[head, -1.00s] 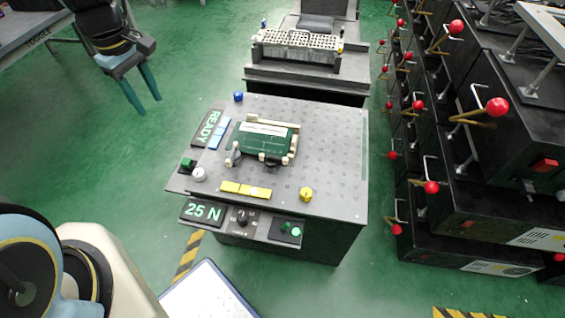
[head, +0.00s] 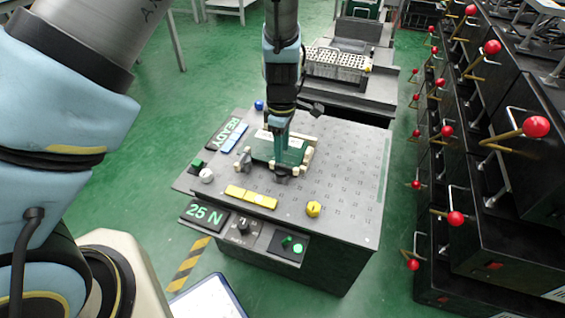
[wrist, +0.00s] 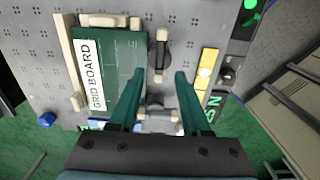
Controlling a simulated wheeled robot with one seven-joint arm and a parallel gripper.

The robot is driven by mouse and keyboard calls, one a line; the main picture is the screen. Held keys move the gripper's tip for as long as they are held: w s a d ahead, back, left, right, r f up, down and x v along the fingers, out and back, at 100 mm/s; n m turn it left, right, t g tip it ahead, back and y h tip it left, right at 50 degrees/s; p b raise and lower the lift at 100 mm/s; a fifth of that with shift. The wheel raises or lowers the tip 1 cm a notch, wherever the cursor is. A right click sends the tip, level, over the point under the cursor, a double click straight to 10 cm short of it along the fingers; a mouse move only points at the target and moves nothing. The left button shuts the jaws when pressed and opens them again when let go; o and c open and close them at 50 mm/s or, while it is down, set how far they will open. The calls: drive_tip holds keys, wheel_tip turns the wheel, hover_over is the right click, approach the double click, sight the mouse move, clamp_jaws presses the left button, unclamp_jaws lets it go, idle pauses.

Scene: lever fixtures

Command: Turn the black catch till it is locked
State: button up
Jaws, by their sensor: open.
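The green grid board (wrist: 110,65) lies on the grey perforated fixture table (head: 345,165), held among beige blocks. It also shows in the head view (head: 262,150). The black catch (wrist: 158,62) stands beside the board's edge, with pale pieces at its ends. In the head view the black catch (head: 283,178) sits at the board's front edge. A greyer catch (wrist: 158,116) is farther down in the wrist view. My gripper (wrist: 160,75) is open and empty, pointing down over the board's front side. The black catch appears between and just beyond its fingertips; the height gap is unclear.
A "25 N" display (head: 205,214) is at the front left. Red-knobbed levers (head: 456,218) line the black boxes at right. The table's right side is clear.

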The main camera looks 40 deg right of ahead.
sight(282, 165)
drive_tip(key=shift+f, duration=2.75)
drive_tip(key=shift+c, duration=0.4)
clamp_jaws()
